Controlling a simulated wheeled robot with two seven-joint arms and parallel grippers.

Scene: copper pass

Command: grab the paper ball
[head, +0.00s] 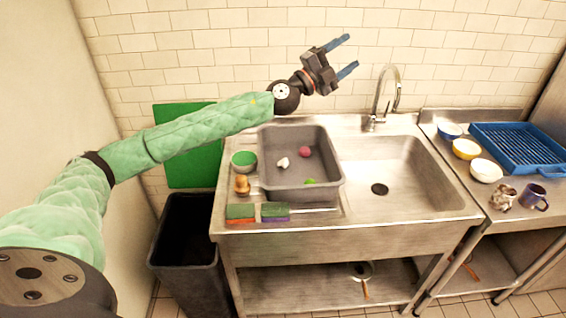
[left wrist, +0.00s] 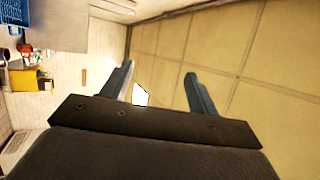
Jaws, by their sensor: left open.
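A crumpled, pale brownish lump (head: 503,197), which looks like the paper ball, lies on the steel counter at the right, beside a dark mug. A small white lump (head: 283,163) lies in the grey tub; I cannot tell what it is made of. My left gripper (head: 350,53) is open and empty, raised in front of the tiled wall above the sink, far up and left of the crumpled lump. In the left wrist view its two fingers (left wrist: 158,70) are apart with nothing held between them. My right gripper is not in view.
The grey tub (head: 265,165) also holds a red and a green item. The sink basin (head: 420,170) has a tall faucet (head: 385,95). Several bowls, a blue rack (head: 520,145) and the mug (head: 533,197) crowd the right counter. A black bin (head: 185,235) stands at left.

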